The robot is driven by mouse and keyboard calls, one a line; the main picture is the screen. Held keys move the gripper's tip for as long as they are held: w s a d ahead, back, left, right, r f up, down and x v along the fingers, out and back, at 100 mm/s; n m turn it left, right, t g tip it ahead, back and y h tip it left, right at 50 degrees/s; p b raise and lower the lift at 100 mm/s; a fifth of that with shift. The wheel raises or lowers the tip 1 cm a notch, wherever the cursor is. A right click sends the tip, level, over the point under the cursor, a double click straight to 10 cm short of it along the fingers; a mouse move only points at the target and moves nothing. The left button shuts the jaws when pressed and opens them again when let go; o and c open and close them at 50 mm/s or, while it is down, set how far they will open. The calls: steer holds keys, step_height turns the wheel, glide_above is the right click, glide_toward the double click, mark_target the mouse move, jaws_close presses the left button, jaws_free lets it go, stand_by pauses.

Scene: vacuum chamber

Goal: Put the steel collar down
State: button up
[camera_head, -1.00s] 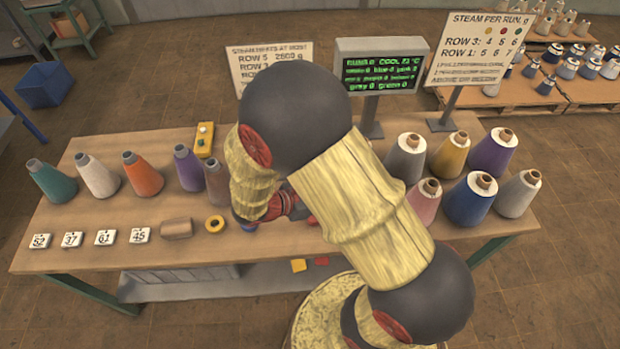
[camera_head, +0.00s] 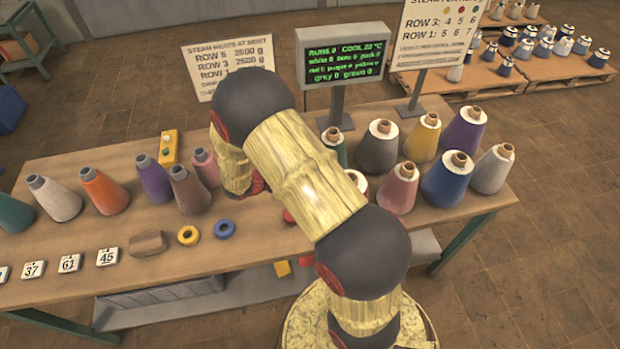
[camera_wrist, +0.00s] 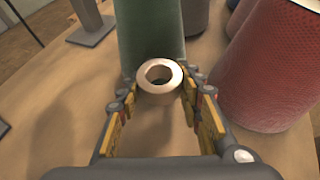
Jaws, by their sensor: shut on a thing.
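The steel collar (camera_wrist: 143,86) is a pale metal ring in the wrist view, with its round hole facing up. My gripper (camera_wrist: 160,92) is shut on it, one finger at each side. Just behind the collar stands a green cone (camera_wrist: 150,35), and a large red cone (camera_wrist: 268,70) stands close to the right finger. Whether the collar touches the table (camera_wrist: 75,105) cannot be told. In the head view my arm hides the collar and the fingertips.
A yellow ring (camera_head: 188,236) and a blue ring (camera_head: 225,229) lie near the table's front edge. Several yarn cones stand on the left, such as the brown one (camera_head: 190,190). More stand on the right, such as the blue one (camera_head: 447,182). A display (camera_head: 342,56) stands behind.

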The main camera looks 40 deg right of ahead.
steer(key=shift+f+b, duration=0.6)
steer(key=shift+f, duration=1)
steer(key=shift+f, duration=0.45)
steer(key=shift+f+b, duration=0.2)
steer(key=shift+b, duration=0.15)
